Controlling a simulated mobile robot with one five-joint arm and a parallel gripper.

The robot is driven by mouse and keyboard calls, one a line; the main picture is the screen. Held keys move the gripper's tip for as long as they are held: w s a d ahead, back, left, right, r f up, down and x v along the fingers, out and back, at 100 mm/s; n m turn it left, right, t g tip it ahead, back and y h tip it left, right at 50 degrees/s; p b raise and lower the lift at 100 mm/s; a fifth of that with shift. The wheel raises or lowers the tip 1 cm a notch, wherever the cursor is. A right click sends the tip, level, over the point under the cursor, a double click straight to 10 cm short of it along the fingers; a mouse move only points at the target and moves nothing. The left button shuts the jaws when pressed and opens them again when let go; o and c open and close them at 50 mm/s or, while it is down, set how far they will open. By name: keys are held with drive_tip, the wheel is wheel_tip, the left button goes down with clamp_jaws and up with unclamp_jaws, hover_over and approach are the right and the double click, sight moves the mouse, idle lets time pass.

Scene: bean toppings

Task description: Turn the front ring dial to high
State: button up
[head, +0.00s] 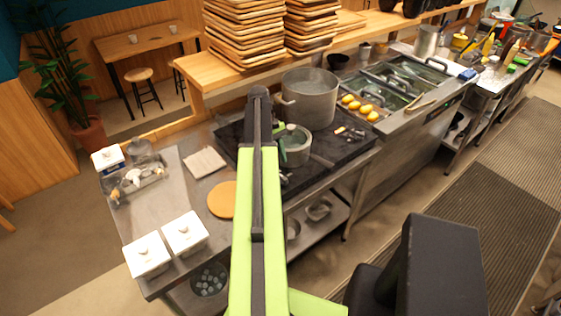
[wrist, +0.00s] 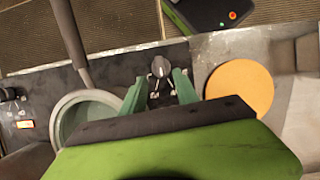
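The dark stove (head: 345,155) has its front edge facing the aisle. In the wrist view, a small silver-and-black dial (wrist: 160,67) sits at the stove's front edge. My gripper (wrist: 158,90) has two green fingers spread apart, with the dial showing between and just beyond their tips. I cannot tell whether the fingers touch it. Nothing is held. In the head view, my arm covers most of the gripper and part of the stove front. Which ring the dial serves and its setting are not readable.
A small pan (wrist: 66,112) with a long handle stands left of my fingers in the wrist view. A round orange board (wrist: 240,87) lies to the right. A large pot (head: 309,98) stands at the stove's back. White lidded containers (head: 185,232) stand on the counter at left.

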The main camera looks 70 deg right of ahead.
drive_tip(key=p+v, duration=0.8)
drive_tip(key=v, duration=0.3)
drive_tip(key=shift+r+p, duration=0.2)
drive_tip(key=shift+p, duration=0.2)
drive_tip(key=shift+w, duration=0.15)
